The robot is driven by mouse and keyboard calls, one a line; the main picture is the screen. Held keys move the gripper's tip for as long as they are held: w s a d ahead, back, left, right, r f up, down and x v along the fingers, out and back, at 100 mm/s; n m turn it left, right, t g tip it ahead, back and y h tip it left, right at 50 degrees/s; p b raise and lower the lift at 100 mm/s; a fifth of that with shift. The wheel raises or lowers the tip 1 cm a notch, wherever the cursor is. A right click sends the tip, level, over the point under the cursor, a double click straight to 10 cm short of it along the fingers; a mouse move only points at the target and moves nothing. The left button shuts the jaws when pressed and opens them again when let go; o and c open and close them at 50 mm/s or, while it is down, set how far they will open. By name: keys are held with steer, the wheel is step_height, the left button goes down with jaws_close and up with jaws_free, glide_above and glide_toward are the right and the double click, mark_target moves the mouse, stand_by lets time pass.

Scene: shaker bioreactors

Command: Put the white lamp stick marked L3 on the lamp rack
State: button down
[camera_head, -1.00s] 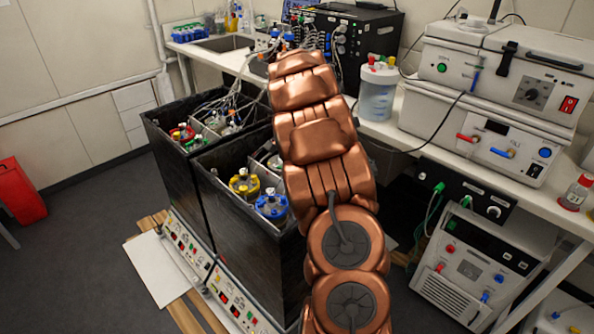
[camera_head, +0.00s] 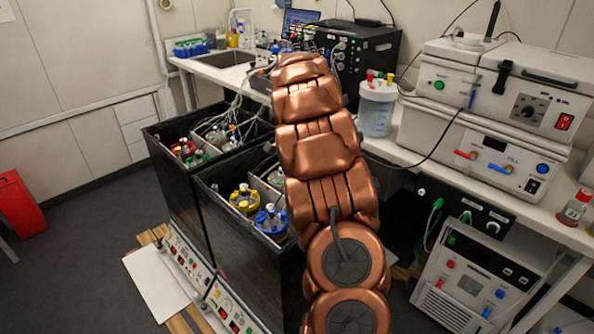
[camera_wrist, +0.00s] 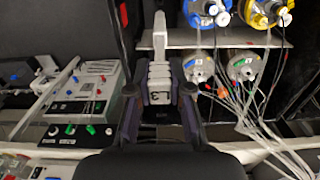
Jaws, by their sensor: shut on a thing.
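In the wrist view a white ribbed lamp stick (camera_wrist: 160,72) with a dark "3" on its near end stands between the two dark fingers of my gripper (camera_wrist: 160,98). The fingers are closed on its near part. Its narrower far end points away, toward the top of the picture. In the head view my copper arm covers the gripper and the stick. I cannot make out the lamp rack in either view.
Black open tanks (camera_head: 235,265) hold bottles with yellow (camera_head: 244,197) and blue (camera_head: 271,219) caps, with loose tubing. Loose tubes (camera_wrist: 258,110) also run right of my gripper. The bench (camera_head: 395,145) carries a clear jar (camera_head: 376,107) and white instruments (camera_head: 480,145).

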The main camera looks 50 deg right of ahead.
step_height(320, 180, up, 12)
steer(key=p, duration=0.4)
stand_by(0.7)
